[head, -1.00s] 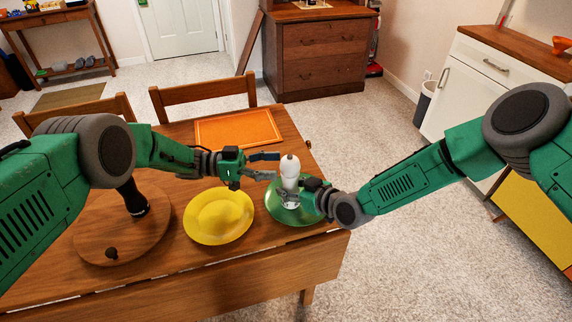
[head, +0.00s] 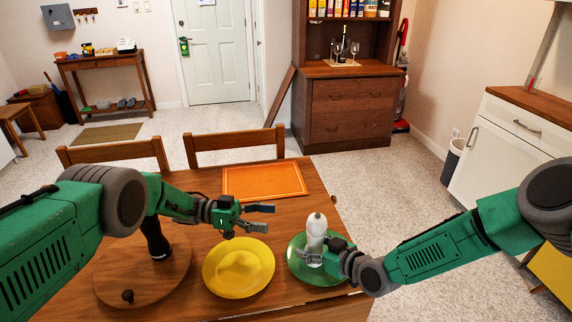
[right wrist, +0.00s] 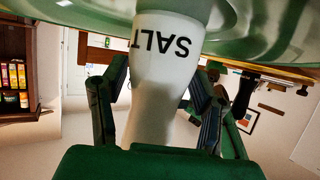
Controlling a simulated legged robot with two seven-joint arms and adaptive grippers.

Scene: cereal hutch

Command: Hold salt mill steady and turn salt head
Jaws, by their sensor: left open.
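The white salt mill (head: 316,226) stands upright on the green plate (head: 298,268), with a small knob on its top. In the right wrist view its body (right wrist: 165,60) shows upside down with the word SALT. My right gripper (head: 322,258) is shut on the lower body of the mill, with one finger on each side. My left gripper (head: 274,219) is open and empty. It is left of the mill's head, pointing toward it, with a gap between.
A yellow plate (head: 218,281) is left of the green plate. A dark mill (head: 155,240) stands on a round wooden board (head: 115,285) at the left. An orange mat (head: 264,180) lies at the back of the table. Two chairs stand behind the table.

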